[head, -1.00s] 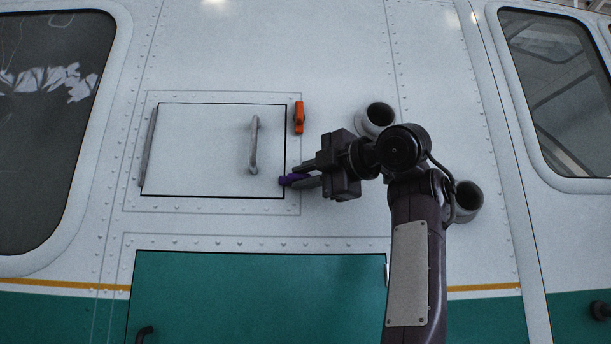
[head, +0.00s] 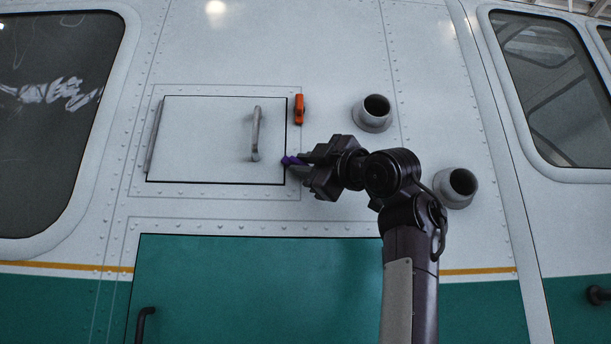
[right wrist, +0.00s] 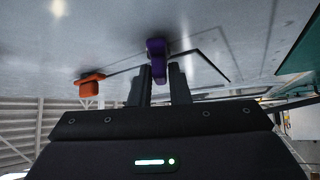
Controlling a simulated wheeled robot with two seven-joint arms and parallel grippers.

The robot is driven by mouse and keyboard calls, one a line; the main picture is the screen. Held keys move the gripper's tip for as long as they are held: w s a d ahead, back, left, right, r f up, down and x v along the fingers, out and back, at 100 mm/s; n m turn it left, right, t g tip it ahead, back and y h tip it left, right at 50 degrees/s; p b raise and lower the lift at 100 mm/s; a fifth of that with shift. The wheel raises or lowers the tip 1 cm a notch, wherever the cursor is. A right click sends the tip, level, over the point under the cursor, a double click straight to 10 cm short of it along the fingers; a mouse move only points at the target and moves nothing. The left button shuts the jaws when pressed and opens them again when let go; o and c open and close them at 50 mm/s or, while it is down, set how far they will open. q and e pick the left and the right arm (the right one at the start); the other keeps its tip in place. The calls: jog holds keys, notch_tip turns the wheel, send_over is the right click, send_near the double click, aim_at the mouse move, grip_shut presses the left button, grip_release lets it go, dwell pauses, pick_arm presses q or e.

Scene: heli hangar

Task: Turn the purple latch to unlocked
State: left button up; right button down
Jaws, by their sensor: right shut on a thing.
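The purple latch (head: 289,161) sits at the lower right edge of the closed white hatch panel (head: 205,140). In the right wrist view the purple latch (right wrist: 157,58) stands between the fingers. My right gripper (head: 297,165) is shut on it, and the fingers hide part of it in the head view. The gripper also shows in the right wrist view (right wrist: 160,85). An orange latch (head: 299,109) is above, at the panel's upper right edge, upright; it also shows in the right wrist view (right wrist: 89,85). My left gripper is not in view.
A grey handle (head: 256,134) stands out from the hatch panel. Two round grey ports (head: 372,114) (head: 456,188) protrude to the right, close to my right arm. A green door (head: 250,285) with a black handle (head: 143,322) is below.

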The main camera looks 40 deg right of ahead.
jog(key=shift+w+a+f+m+t+h+p, duration=0.1)
jog(key=shift+a+m+t+h, duration=0.1)
jog(key=shift+m+h, duration=3.05)
jog(key=shift+w+a+f+m+t+h+p, duration=0.1)
jog(key=shift+m+t+h, duration=0.1)
jog(key=shift+m+h, duration=3.05)
jog(key=shift+w+a+f+m+t+h+p, duration=0.1)
jog(key=shift+a+m+t+h, duration=0.1)
jog(key=shift+m+h, duration=3)
jog(key=m+y, duration=0.1)
jog(key=m, duration=0.1)
jog(key=shift+s+m+y, duration=0.1)
jog(key=shift+m+y, duration=0.2)
jog(key=shift+m, duration=0.1)
jog(key=c, duration=1.4)
grip_release()
jog(key=shift+d, duration=0.1)
jog(key=shift+c, duration=0.2)
jog(key=b+v, duration=0.4)
jog(key=v, duration=0.3)
jog(key=shift+s+a+f, duration=0.2)
jog(key=shift+a, duration=0.05)
